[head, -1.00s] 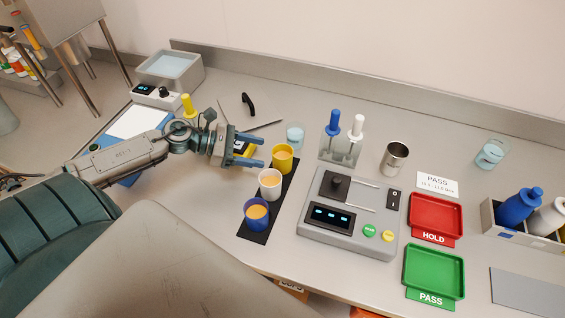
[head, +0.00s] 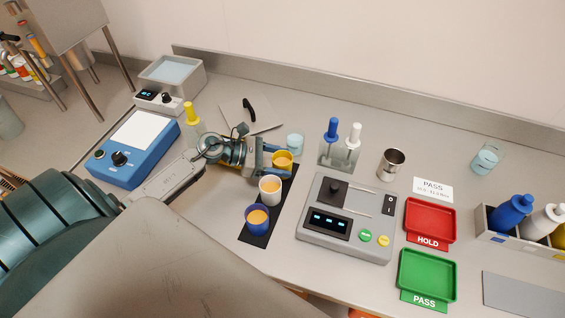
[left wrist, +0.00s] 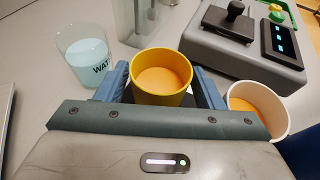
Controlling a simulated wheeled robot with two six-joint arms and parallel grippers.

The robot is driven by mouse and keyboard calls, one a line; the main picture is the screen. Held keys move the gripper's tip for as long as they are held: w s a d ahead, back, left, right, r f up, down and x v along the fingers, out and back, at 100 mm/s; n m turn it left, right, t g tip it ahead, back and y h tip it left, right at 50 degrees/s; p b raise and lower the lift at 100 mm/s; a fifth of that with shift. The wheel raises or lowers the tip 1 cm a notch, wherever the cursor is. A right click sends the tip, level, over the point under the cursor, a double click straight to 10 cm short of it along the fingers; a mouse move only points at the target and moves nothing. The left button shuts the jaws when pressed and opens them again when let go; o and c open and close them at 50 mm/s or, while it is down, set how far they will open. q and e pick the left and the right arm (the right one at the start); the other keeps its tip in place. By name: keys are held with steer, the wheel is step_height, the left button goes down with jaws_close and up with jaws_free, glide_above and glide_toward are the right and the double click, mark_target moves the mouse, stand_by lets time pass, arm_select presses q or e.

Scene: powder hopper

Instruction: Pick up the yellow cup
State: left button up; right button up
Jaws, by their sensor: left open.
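The yellow cup (head: 282,162) holds orange powder and stands upright at the far end of the black mat (head: 254,240). My left gripper (head: 279,161) is open, with its blue fingers on either side of the yellow cup. In the left wrist view the yellow cup (left wrist: 161,80) sits between the two blue fingers, and I cannot tell whether they touch it. The cup's lower part is hidden there by the gripper body. My right gripper does not show.
A white cup (head: 270,190) and a blue cup (head: 257,220) stand nearer on the mat. A water beaker (head: 295,142) stands close behind the yellow cup. A grey device (head: 345,225) is to the right, with a bottle rack (head: 339,155) behind it.

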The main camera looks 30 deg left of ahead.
arm_select(q)
steer(key=shift+w+d+f, duration=0.15)
steer(key=shift+w+d, duration=0.05)
steer(key=shift+d, duration=0.1)
steer(key=c, duration=0.8)
